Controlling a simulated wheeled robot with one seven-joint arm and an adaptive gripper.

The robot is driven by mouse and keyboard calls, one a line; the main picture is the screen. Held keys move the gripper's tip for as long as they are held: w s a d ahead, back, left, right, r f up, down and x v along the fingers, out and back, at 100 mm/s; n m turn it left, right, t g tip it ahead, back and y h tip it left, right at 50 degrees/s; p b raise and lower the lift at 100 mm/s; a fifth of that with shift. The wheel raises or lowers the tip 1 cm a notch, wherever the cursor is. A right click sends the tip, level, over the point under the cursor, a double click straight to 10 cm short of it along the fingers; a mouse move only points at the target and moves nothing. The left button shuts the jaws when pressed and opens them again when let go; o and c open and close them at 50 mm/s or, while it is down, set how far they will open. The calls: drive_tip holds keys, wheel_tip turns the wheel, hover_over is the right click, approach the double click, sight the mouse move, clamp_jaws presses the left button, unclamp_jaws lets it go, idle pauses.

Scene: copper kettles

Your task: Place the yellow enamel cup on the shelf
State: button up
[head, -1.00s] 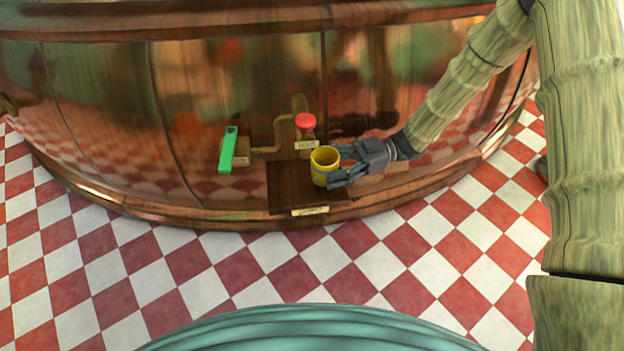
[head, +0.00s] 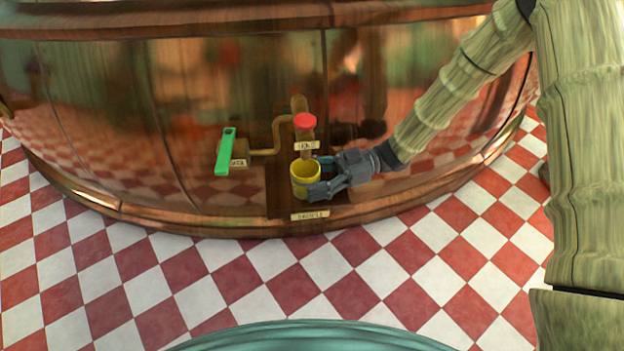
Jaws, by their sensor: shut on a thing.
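The yellow enamel cup (head: 304,181) is upright in the middle of the head view, its open rim facing up. My gripper (head: 318,177) comes from the right and is shut on the cup's right side. The cup is in front of the small dark wooden shelf (head: 281,206) on the copper kettle, overlapping it in the picture. I cannot tell whether the cup's base touches the shelf. A small label (head: 310,215) is on the shelf's front edge.
A red knob (head: 305,120) on a copper pipe (head: 283,127) is just above the cup, with a label below it. A green lever (head: 225,151) is to the left. The large copper kettle (head: 110,120) fills the back. The checkered floor (head: 250,285) in front is clear.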

drive_tip(key=shift+f, duration=0.15)
drive_tip(key=o, duration=1)
drive_tip(key=shift+o, duration=0.2)
drive_tip(key=shift+r, duration=0.2)
drive_tip(key=p+v, duration=0.4)
drive_tip(key=v, duration=0.8)
drive_tip(key=shift+p, duration=0.3)
drive_tip(key=shift+f, duration=0.1)
